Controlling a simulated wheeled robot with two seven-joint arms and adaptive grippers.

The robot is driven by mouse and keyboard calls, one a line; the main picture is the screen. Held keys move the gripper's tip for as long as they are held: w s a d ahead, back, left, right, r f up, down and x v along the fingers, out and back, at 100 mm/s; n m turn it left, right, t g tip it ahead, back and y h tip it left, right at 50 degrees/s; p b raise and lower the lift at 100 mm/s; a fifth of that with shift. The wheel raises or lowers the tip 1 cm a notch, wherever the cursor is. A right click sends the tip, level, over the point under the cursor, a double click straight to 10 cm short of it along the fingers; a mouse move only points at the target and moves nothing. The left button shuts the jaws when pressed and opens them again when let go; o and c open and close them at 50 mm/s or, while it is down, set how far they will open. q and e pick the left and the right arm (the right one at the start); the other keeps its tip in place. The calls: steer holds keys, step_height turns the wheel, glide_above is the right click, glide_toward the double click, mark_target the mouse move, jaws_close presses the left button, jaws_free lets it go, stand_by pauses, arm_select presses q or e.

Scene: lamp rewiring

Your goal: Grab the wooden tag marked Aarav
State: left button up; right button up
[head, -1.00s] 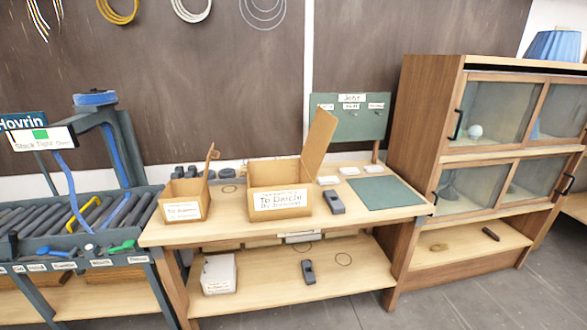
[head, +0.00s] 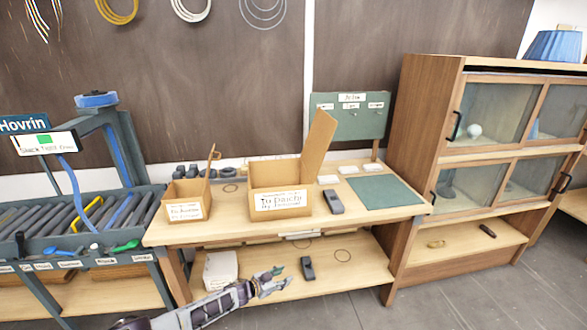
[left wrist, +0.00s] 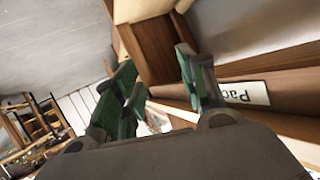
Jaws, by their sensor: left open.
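I cannot make out a wooden tag marked Aarav in either view. The green board (head: 350,122) at the back of the bench bears a white label and several small pieces, too small to read. My left gripper (head: 280,278) is low in front of the bench's lower shelf, left of a dark handheld device (head: 308,268). It is open and empty. In the left wrist view its green-padded fingers (left wrist: 160,90) stand apart, with wooden boards and a partly cut-off label (left wrist: 243,93) behind them. My right gripper is not in view.
The bench top (head: 232,225) carries a small open box (head: 186,205), a larger open box (head: 280,200) and a green mat (head: 375,190). A white box (head: 220,270) sits on the lower shelf. A glass-door cabinet (head: 400,150) stands right, a rack of rods (head: 70,215) left.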

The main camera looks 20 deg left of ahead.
arm_select(q)
steer(key=w+d+r+m+g+h+p, duration=0.1)
steer(key=w+r+m+g+h+p, duration=0.2)
steer(key=r, duration=1.3)
steer(key=w+r+m+g+h+p, duration=0.1)
steer(key=w+r+m+h, duration=0.2)
steer(key=r, duration=1.4)
steer(key=s+a+r+g+h+p, duration=0.1)
steer(key=s+a+r+g, duration=0.1)
steer(key=s+r, duration=0.4)
step_height(320, 180, up, 3)
steer(key=shift+a+r+m+g+p, duration=0.15)
steer(key=shift+a+m+g+p, duration=0.25)
steer(key=shift+g, duration=0.3)
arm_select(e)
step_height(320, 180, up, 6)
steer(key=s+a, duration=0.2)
